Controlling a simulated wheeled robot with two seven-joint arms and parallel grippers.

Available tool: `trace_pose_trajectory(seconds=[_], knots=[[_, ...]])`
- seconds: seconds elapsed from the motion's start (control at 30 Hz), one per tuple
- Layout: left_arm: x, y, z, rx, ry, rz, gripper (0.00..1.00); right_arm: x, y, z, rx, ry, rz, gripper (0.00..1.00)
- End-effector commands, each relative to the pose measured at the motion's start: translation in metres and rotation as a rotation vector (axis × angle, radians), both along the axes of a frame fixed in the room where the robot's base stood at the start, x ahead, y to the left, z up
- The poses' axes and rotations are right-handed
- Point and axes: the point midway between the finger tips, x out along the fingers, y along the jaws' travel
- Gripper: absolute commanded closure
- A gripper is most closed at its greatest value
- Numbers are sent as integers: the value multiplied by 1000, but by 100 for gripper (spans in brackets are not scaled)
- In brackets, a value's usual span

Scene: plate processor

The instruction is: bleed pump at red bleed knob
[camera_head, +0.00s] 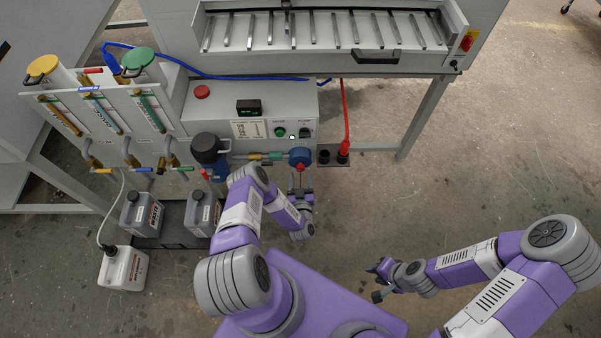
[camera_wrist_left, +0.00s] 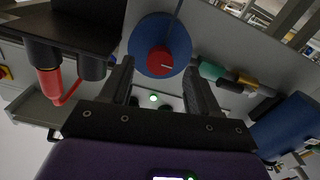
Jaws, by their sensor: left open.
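The red bleed knob (camera_wrist_left: 159,61) shows in the left wrist view as a round red disc on the face of the blue round pump (camera_wrist_left: 150,30). In the head view the blue pump (camera_head: 299,155) is at the front of the grey machine. My left gripper (camera_head: 299,180) is just in front of and below the pump. In the left wrist view my left gripper (camera_wrist_left: 158,75) is open, its two dark fingers apart, with the knob seen between and beyond their tips. No contact is visible. My right gripper (camera_head: 376,281) hangs low over the floor, its fingers apart and empty.
A black bracket holds a red plug (camera_head: 343,148) with a red cable, right of the pump. Left of the pump are coloured pipe fittings (camera_head: 265,156) and a dark blue filter housing (camera_head: 207,150). Grey canisters (camera_head: 141,214) stand lower left. The floor at right is clear.

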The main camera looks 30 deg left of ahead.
Motion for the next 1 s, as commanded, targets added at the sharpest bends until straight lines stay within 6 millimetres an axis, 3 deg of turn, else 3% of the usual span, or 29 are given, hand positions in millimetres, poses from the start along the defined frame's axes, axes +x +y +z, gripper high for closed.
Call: trace_pose_trajectory(seconds=[0.2,0.57,0.9,1.0], knots=[[22,14,-1,0,2,1,39,0,0,-11,0,0,0,62],[27,17,0,-1,2,0,40,0,0,-11,0,0,0,62],[27,16,0,-1,2,0,92,0,0,-11,0,0,0,62],[27,16,0,-1,3,0,95,0,0,-11,0,0,0,62]])
